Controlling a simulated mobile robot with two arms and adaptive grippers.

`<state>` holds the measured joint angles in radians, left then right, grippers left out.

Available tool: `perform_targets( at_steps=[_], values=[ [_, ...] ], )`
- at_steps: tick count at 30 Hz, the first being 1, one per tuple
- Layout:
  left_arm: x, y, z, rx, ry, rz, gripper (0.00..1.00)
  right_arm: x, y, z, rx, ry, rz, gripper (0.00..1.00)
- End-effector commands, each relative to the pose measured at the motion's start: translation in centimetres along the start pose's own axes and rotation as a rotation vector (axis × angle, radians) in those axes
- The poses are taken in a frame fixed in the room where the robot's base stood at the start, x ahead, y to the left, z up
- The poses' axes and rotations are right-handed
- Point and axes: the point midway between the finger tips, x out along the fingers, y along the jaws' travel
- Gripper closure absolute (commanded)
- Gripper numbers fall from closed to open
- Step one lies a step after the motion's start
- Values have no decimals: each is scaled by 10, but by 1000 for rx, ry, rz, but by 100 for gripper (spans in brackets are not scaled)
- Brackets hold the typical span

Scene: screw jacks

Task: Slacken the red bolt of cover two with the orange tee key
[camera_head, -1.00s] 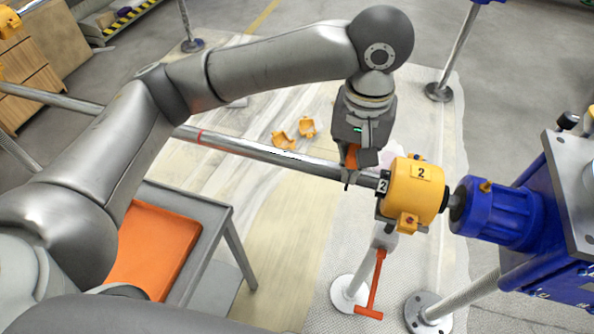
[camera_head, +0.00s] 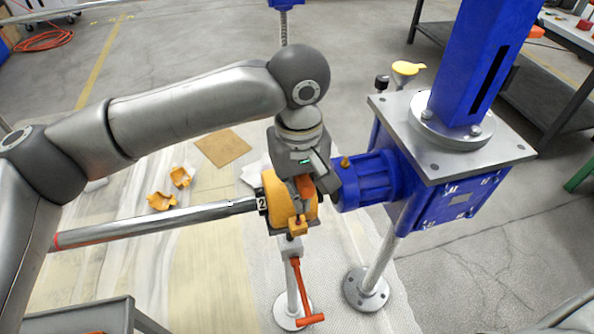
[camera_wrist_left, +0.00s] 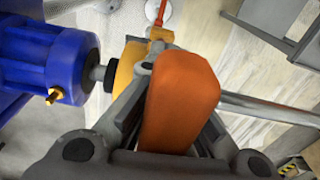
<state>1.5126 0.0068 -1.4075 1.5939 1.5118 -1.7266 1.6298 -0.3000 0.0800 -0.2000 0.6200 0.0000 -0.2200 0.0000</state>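Cover two (camera_head: 275,195) is a yellow round housing around the pole's right end, beside the blue motor. A small black-and-white "2" tag (camera_head: 262,203) is at its left edge. A yellow lug (camera_head: 298,228) sticks out at its front; the red bolt is too small to make out clearly. My left gripper (camera_head: 305,190) is at the cover, in front of its right part. It is shut on an orange block-like piece, apparently the orange tee key's handle (camera_wrist_left: 180,95), large between the fingers in the left wrist view. The key's tip is hidden. My right gripper is not in view.
A blue motor (camera_head: 365,180) joins a blue jack column (camera_head: 475,60) on the right. Loose yellow shells (camera_head: 163,200) lie on the floor at left. The grey pole (camera_head: 165,221) runs left.

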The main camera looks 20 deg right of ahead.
Motion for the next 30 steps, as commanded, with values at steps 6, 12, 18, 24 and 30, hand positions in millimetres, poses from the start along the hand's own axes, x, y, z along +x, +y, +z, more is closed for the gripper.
perform_targets(
  at_steps=[6, 12, 18, 24, 30],
  values=[
    [-2, 0, -1, 256, 1, 1, 100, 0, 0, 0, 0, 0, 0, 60],
    [-1, 0, 0, 491, -6, 5, 100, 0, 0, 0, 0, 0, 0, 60],
    [-1, -1, 0, 692, -6, 5, 100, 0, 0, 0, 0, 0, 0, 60],
    [-2, -1, 0, 809, -7, 4, 100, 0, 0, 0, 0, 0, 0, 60],
    [-2, -1, 0, 841, -7, 3, 100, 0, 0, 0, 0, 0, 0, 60]
  ],
)
